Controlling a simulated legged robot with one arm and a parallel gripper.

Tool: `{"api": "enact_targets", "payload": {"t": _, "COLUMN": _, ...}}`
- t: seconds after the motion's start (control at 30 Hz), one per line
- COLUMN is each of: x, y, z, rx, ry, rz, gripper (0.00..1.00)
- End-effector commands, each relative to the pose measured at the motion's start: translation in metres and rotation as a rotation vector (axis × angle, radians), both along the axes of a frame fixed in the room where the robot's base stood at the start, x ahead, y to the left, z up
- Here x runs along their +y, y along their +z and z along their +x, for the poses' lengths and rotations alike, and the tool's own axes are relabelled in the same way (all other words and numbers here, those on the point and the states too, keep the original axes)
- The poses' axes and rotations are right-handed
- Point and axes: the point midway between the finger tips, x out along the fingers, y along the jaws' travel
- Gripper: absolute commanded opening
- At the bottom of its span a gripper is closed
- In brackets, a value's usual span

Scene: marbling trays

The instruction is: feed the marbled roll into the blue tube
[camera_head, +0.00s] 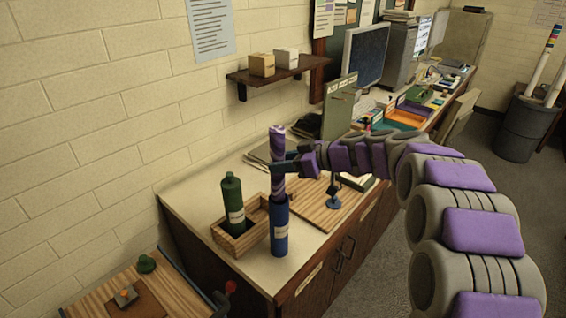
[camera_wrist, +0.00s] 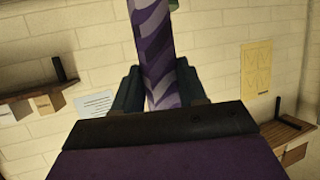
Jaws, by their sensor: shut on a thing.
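The marbled roll (camera_head: 277,150), purple with pale swirls, stands upright above the counter. My gripper (camera_head: 282,170) is shut on it from the right, around its middle. In the wrist view the roll (camera_wrist: 156,45) runs up between the two dark fingers of my gripper (camera_wrist: 160,92), tilted slightly. The blue tube (camera_head: 280,235), with a pale label, stands upright near the counter's front edge, directly below the roll. The roll's lower end meets the tube's mouth in the head view; I cannot tell how far inside it is. The wrist view does not show the tube.
A green bottle (camera_head: 231,192) stands in a wooden box (camera_head: 225,241) left of the tube. A wall shelf (camera_head: 280,74) is behind. The counter's front edge is close to the tube.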

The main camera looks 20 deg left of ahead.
Motion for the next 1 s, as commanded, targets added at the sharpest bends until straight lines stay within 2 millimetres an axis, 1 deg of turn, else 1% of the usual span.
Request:
{"api": "enact_targets", "payload": {"t": 0.03, "x": 0.0, "y": -0.006, "z": 0.0, "rx": -0.001, "ry": 0.0, "rz": 0.001, "gripper": 0.1}}
{"api": "enact_targets", "payload": {"t": 0.7, "x": 0.0, "y": -0.042, "z": 0.0, "rx": 0.002, "ry": 0.0, "rz": 0.0, "gripper": 0.1}}
{"api": "enact_targets", "payload": {"t": 1.0, "x": 0.0, "y": -0.052, "z": 0.0, "rx": 0.001, "ry": 0.001, "rz": 0.0, "gripper": 0.1}}
